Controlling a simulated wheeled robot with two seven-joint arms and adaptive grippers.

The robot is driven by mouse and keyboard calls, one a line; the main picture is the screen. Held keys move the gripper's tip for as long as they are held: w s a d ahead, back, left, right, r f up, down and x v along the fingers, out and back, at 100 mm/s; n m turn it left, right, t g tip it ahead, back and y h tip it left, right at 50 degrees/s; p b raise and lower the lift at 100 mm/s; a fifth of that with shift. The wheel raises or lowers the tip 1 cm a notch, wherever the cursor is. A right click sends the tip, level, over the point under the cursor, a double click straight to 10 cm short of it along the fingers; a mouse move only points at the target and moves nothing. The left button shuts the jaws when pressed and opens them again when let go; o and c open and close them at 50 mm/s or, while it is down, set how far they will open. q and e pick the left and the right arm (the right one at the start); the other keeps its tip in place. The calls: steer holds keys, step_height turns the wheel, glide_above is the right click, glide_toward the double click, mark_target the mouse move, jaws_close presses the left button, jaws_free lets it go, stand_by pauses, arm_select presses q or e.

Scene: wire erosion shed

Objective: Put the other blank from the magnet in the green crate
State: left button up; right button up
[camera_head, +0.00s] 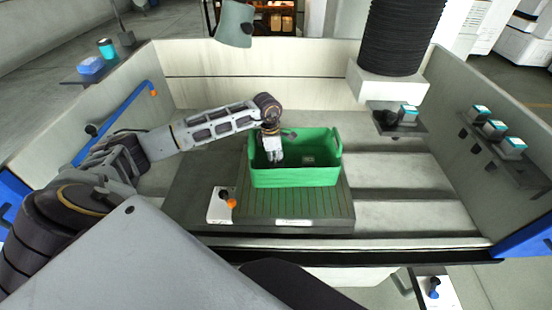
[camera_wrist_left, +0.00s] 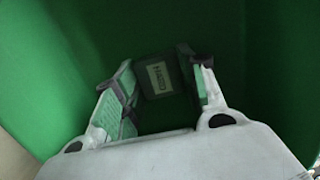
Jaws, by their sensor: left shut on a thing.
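The green crate (camera_head: 295,178) stands on the flat ribbed magnet (camera_head: 295,207) in the head view. My left gripper (camera_head: 276,158) reaches down inside the crate, toward its left side. In the left wrist view, my left gripper (camera_wrist_left: 160,92) is shut on a dark blank (camera_wrist_left: 158,80) with a pale label, which sits between the fingertips. Green crate walls surround it there. Another small dark blank (camera_head: 308,161) with a pale label shows inside the crate, right of the gripper. Whether the held blank touches the crate floor is hidden. My right gripper is not in view.
A white panel with an orange knob (camera_head: 231,203) is left of the magnet's front. Tank walls enclose the work area. A black bellows column (camera_head: 400,35) on a white block stands back right. Shelves with small teal-topped items (camera_head: 494,128) line the right wall.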

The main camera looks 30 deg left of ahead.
arm_select(q)
steer(key=o, duration=1.1)
steer(key=shift+f, duration=0.1)
steer(key=shift+o, duration=0.8)
steer(key=shift+r, duration=0.2)
step_height(320, 180, up, 12)
steer(key=a+b, duration=0.1)
steer(key=shift+s+b, duration=0.4)
steer(key=shift+s, duration=0.05)
steer(key=shift+a+f, duration=0.1)
